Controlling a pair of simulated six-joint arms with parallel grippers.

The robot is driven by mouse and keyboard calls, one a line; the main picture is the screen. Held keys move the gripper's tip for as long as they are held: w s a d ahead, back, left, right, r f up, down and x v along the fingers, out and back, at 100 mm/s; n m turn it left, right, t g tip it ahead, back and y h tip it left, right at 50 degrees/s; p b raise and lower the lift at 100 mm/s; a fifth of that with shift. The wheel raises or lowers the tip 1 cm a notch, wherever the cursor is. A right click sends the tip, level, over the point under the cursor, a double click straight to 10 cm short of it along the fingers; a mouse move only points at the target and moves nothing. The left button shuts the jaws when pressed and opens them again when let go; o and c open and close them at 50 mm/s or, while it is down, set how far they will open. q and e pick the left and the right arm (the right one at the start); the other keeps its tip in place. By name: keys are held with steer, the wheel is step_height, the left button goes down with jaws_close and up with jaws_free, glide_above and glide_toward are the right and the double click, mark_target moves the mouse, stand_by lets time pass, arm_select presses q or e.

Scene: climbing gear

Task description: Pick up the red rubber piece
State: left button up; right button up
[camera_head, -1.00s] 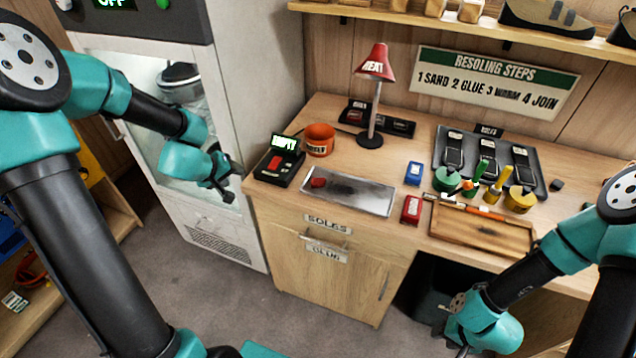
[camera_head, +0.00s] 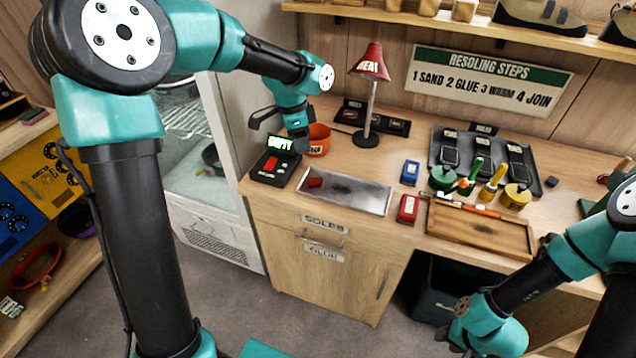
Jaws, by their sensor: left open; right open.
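A small red piece (camera_head: 315,182) lies at the left end of a grey metal plate (camera_head: 350,193) on the bench. A red block with a pale label (camera_head: 408,208) stands right of the plate. I cannot tell from the picture which of them is rubber. My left gripper (camera_head: 279,132) is open and empty. It hangs over the back left of the bench, beside the orange pot (camera_head: 319,147) and above the black device with a green display (camera_head: 276,163), up and left of the small red piece. My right gripper (camera_head: 458,338) is low at the bottom right, away from the red pieces, its fingers partly hidden.
A blue block (camera_head: 409,173) stands behind the red block. A red lamp (camera_head: 370,62) rises behind the plate. A dark tray (camera_head: 486,172), coloured pots and a wooden tray (camera_head: 478,232) fill the right side. A pale cabinet (camera_head: 213,232) stands left of the bench.

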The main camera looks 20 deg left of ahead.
arm_select(q)
steer(key=shift+w+d+r+m+y, duration=0.4)
steer(key=shift+r+m+y, duration=0.1)
steer(key=shift+r, duration=0.1)
steer(key=shift+w+d+r+m+y, duration=0.3)
steer(key=shift+d+r+m+y, duration=0.1)
steer(key=shift+r+m, duration=0.15)
glide_above(310, 181)
step_height(310, 181, down, 12)
steer(key=shift+w+a+f, duration=0.1)
steer(key=shift+f, duration=2.55)
steer(key=shift+c, duration=0.2)
